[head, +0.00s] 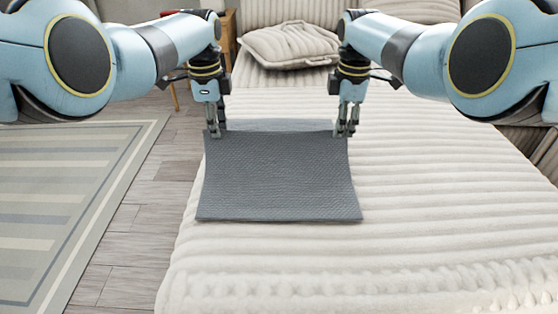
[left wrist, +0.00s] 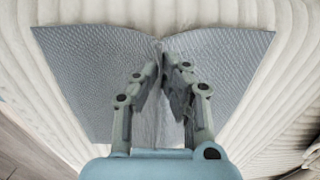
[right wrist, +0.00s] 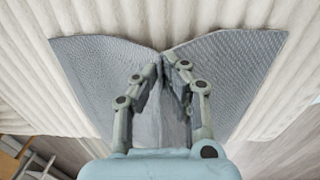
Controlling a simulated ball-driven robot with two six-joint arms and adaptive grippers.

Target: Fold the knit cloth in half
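The grey knit cloth (head: 280,180) lies on the cream ribbed sofa seat, its near part flat and its near edge slightly curved. In the left wrist view the cloth (left wrist: 90,75) puckers where the fingertips meet. The right wrist view shows the cloth (right wrist: 95,70) pinched the same way. The fingers hide part of it.
The sofa seat (head: 430,220) has bare room right of and in front of the cloth. A cream cushion (head: 290,45) lies at the back. On the left are a wooden floor (head: 150,200) and a striped rug (head: 60,210).

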